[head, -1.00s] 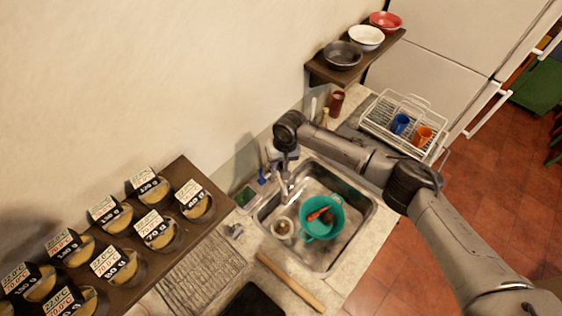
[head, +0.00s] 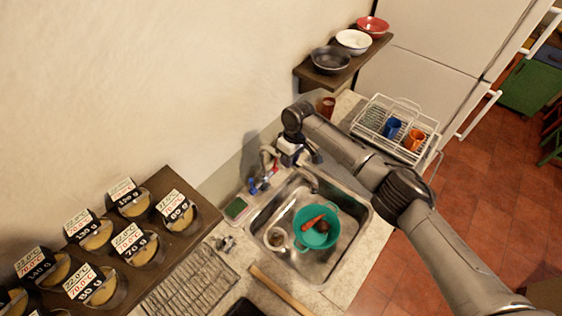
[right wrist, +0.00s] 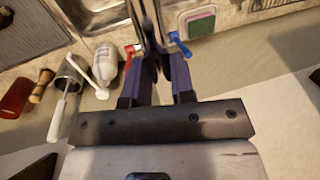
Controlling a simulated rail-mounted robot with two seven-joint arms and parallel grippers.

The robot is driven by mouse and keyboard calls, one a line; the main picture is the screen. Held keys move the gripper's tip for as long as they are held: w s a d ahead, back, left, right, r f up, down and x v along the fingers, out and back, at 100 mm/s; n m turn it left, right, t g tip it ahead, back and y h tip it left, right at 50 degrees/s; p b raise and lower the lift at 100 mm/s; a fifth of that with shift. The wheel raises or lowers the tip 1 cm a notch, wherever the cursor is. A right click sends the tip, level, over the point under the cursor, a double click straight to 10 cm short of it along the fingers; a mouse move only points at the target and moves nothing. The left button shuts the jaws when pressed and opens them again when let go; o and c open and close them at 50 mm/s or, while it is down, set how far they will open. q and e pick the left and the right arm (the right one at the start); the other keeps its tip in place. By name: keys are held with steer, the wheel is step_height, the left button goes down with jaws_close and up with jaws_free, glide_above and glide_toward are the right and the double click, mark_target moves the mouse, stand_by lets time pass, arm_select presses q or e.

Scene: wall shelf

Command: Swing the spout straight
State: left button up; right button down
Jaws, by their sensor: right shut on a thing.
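The metal spout (head: 314,184) of the tap reaches from the wall side over the back edge of the sink (head: 364,226). In the right wrist view the spout (right wrist: 154,22) runs up between the fingers towards the basin. My right gripper (head: 292,150) is at the tap, and in the right wrist view its dark purple fingers (right wrist: 157,62) are closed on the spout. A red handle (right wrist: 129,50) and a blue handle (right wrist: 181,46) flank it. The fingers partly hide the tap's base. My left gripper is not in view.
In the right wrist view a white bottle (right wrist: 106,62) stands close left of the fingers. A jar shelf (head: 185,236) is at left.

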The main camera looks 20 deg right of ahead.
steer(key=shift+w+d, duration=0.1)
steer(key=shift+d, duration=0.05)
stand_by(0.3)
steer(key=c, duration=1)
jaws_free()
steer(key=shift+o, duration=0.2)
steer(key=shift+r, duration=0.15)
step_height(320, 180, up, 13)
steer(key=w+d+b, duration=0.1)
steer(key=d+b, duration=0.1)
steer(key=b, duration=0.1)
steer(key=shift+w+d+r, duration=0.15)
steer(key=shift+w+d, duration=0.05)
